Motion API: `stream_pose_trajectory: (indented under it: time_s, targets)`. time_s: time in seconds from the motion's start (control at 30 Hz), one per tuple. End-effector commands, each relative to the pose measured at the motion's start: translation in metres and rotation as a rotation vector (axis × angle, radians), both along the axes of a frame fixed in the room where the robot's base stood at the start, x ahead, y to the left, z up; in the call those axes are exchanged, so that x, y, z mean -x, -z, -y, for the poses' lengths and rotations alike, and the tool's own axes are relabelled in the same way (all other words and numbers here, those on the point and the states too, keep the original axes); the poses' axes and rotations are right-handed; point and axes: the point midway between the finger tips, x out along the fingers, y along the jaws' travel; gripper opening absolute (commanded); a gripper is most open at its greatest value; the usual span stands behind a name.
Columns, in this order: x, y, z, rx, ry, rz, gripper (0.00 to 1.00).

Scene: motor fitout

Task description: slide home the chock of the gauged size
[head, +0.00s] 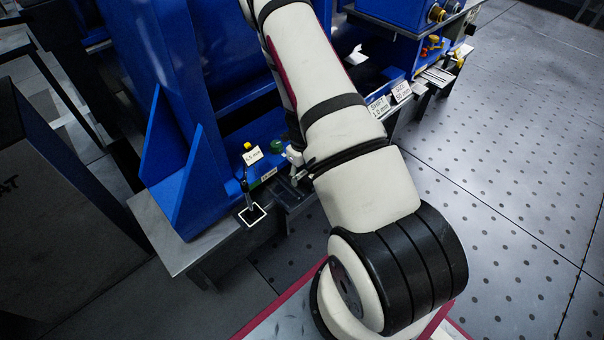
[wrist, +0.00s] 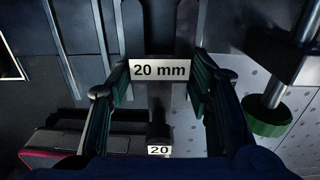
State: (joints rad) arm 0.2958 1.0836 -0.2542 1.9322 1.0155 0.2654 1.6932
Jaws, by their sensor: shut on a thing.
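In the wrist view, my gripper's two dark green fingers (wrist: 160,92) stand on either side of a dark piece with a white "20 mm" plate (wrist: 159,71). I take this piece to be the chock, held between the fingers. A smaller white "20" tag (wrist: 160,150) sits on a dark stem below it, close to the palm. The piece's far end merges with the dark background, so I cannot tell what it touches. In the head view my own arm hides most of the gripper and the chock.
A blue machine frame (head: 180,100) stands on a grey base (head: 168,240). A small white tag (head: 252,155) and a black lever in a white-edged square (head: 251,214) are at its front. Two label plates (head: 390,99) stand to the right. A green knob (wrist: 267,116) is right of my fingers. Perforated floor (head: 500,170) is clear.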

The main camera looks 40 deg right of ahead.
Motion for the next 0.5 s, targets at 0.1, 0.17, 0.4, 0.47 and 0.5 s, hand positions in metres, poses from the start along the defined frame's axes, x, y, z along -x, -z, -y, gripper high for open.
stream_pose_trajectory:
  time_s: [0.1,0.17,0.4,0.47,0.5]
  targets:
    - [-0.0004,0.0018,0.0003,0.000,0.000,0.001,0.00]
    - [-0.0004,0.0026,0.0003,0.000,0.000,0.001,0.00]
    - [-0.0004,0.0057,0.0003,0.000,0.000,0.001,0.00]
    - [-0.0004,0.0059,0.0003,0.001,0.000,0.001,0.51]
    - [-0.0004,0.0056,0.0003,0.001,0.000,0.001,0.60]
